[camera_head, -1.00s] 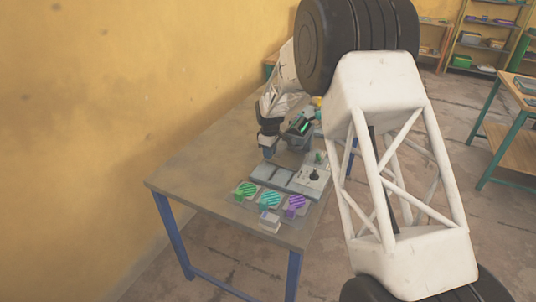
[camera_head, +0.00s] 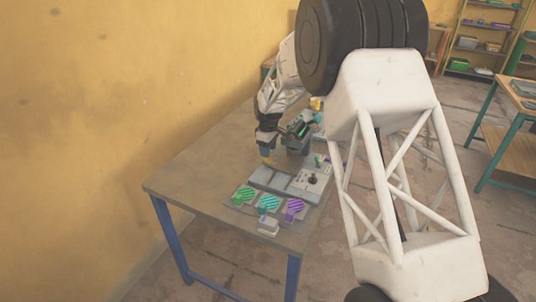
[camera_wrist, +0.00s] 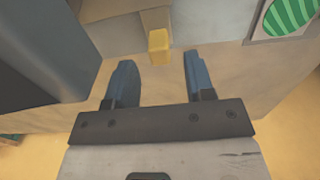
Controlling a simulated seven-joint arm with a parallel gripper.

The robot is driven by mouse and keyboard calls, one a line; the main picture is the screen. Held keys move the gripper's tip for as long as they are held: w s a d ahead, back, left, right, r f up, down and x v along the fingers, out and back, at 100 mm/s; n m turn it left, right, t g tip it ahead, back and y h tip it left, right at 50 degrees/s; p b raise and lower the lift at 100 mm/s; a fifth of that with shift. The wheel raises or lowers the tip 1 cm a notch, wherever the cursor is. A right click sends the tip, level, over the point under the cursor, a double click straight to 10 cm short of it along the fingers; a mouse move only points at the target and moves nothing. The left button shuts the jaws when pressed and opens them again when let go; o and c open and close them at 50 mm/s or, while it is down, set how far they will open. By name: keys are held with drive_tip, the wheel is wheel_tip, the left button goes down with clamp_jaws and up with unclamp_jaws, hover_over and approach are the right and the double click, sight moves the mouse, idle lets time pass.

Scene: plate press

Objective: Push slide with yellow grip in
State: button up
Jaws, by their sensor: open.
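The yellow grip (camera_wrist: 159,46) is a small upright block at the end of a grey slide, in the upper middle of the wrist view. In the head view the yellow grip (camera_head: 267,159) shows just below my gripper, at the left side of the grey press base. My gripper (camera_wrist: 160,76) is open. Its two blue-grey fingers point toward the yellow grip, with the grip lined up with the gap but beyond the tips. I see no contact. In the head view my gripper (camera_head: 266,143) is small and its fingers are hard to make out.
The press (camera_head: 298,134) stands behind the base; a big dark block (camera_wrist: 40,55) fills the wrist view's left. A control panel with a black knob (camera_head: 312,179) is on the right. Green, teal and purple striped plates (camera_head: 268,203) lie in front, near a small white block (camera_head: 268,225).

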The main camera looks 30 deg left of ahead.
drive_tip(key=shift+r, duration=2.2)
drive_tip(key=shift+c, duration=0.5)
drive_tip(key=shift+s, duration=0.1)
drive_tip(key=c, duration=0.4)
drive_tip(key=shift+s+d+f, duration=0.1)
drive_tip(key=shift+s, duration=0.1)
drive_tip(key=c, duration=0.3)
drive_tip(key=shift+s+d+f+n+t+h, duration=0.1)
drive_tip(key=shift+s+d+n+t+h, duration=0.2)
drive_tip(key=shift+s+n+t+h, duration=0.35)
clamp_jaws()
drive_tip(key=s+n+t+y, duration=0.1)
drive_tip(key=s+n+t, duration=0.7)
drive_tip(key=s+n, duration=0.5)
drive_tip(key=shift+a+r+n, duration=0.35)
drive_tip(key=shift+r+n, duration=0.1)
drive_tip(key=shift+n, duration=1.4)
